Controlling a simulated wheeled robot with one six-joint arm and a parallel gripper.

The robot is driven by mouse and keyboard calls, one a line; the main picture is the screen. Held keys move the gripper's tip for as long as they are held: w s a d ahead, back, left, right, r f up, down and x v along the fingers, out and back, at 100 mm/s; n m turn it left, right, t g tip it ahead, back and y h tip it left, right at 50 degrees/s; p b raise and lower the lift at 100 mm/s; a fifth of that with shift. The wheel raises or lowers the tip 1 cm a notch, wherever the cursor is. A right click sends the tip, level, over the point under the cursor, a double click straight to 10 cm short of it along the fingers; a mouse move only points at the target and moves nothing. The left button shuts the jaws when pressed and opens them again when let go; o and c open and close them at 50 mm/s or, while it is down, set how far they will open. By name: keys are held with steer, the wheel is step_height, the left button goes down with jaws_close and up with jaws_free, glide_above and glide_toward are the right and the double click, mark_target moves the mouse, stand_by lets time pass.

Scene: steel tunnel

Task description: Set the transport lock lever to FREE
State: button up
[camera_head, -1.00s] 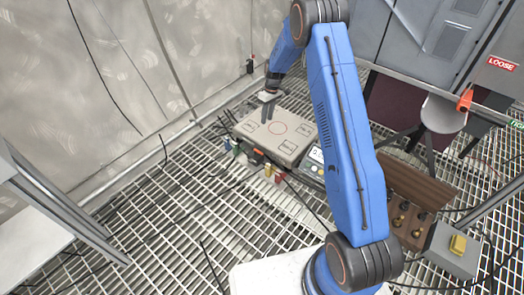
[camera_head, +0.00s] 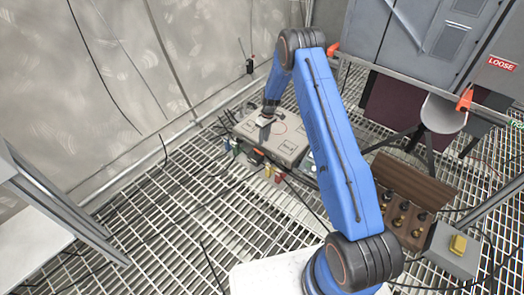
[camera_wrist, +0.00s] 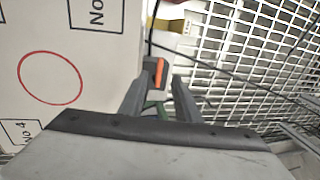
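A flat beige box (camera_head: 289,147) with a red circle and black-framed labels sits on the grating floor; it also shows in the wrist view (camera_wrist: 110,55). An orange lever (camera_wrist: 159,71) on a small dark mount is at the box's edge; I take this as the transport lock lever. No FREE marking is readable. My gripper (camera_head: 264,138) points down over the box's front-left part. In the wrist view my gripper (camera_wrist: 160,86) has its fingers apart, with the lever showing between the tips. I cannot tell whether they touch it.
Coloured tags (camera_head: 271,174) and cables lie along the box's front. A brown case with knobs (camera_head: 406,207) and a grey box with a yellow button (camera_head: 457,246) stand at right. A stool (camera_head: 443,113) is behind. Open grating (camera_head: 170,220) lies at left.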

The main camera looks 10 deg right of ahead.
steer(key=f, duration=0.2)
steer(key=a+f, duration=0.1)
steer(key=f, duration=0.2)
steer(key=s+f, duration=0.1)
steer(key=f, duration=0.2)
steer(key=shift+a+f, duration=0.1)
steer(key=shift+a, duration=0.05)
jaws_close()
